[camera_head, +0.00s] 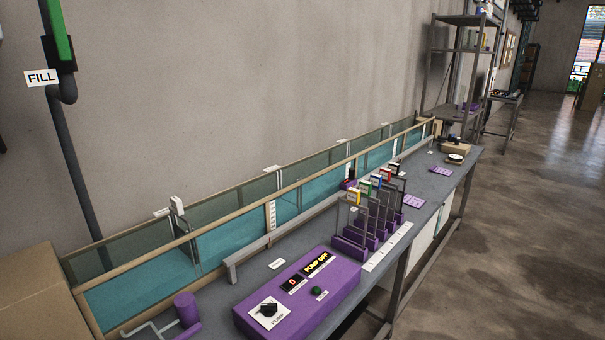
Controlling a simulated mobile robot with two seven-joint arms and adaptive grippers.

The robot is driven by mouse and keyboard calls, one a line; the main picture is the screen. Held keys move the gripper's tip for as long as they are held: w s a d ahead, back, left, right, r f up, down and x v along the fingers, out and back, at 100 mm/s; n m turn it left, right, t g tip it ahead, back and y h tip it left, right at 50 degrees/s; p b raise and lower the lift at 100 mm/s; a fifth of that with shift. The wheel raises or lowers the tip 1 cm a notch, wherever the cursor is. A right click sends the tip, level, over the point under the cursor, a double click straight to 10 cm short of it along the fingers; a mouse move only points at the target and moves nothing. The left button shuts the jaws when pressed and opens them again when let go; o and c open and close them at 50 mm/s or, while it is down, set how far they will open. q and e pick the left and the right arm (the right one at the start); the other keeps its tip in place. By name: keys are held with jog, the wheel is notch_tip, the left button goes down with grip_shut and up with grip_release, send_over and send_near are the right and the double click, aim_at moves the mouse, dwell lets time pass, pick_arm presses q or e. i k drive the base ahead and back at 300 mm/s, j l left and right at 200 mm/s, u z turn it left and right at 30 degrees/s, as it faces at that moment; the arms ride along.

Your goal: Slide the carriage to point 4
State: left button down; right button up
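A long glass tank (185,243) with wooden edges holds teal water and runs along the wall. A grey rail (278,238) stands on the bench along the tank's front. A small purple and dark unit (349,181) sits near the rail's far end and may be the carriage; it is too small to be sure. A point 4 mark cannot be read. Neither of my grippers is in view.
A purple pump box (300,295) with a black knob and a "PUMP OFF" display stands on the near bench. Several framed plates in purple holders (350,243) stand behind it. The grey bench (430,190) extends away. Open concrete floor (520,220) lies to the right.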

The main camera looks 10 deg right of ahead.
aim_at(352, 171)
jog(key=i+l+u, duration=0.1)
jog(key=u, duration=0.3)
jog(key=i+l+u, duration=0.1)
jog(key=l+u, duration=0.2)
jog(key=u, duration=0.15)
jog(key=l+u, duration=0.2)
jog(key=u, duration=0.2)
jog(key=l+u, duration=0.25)
jog(key=l, duration=0.25)
jog(key=l+u, duration=0.25)
jog(key=l, duration=0.3)
jog(key=i, duration=0.05)
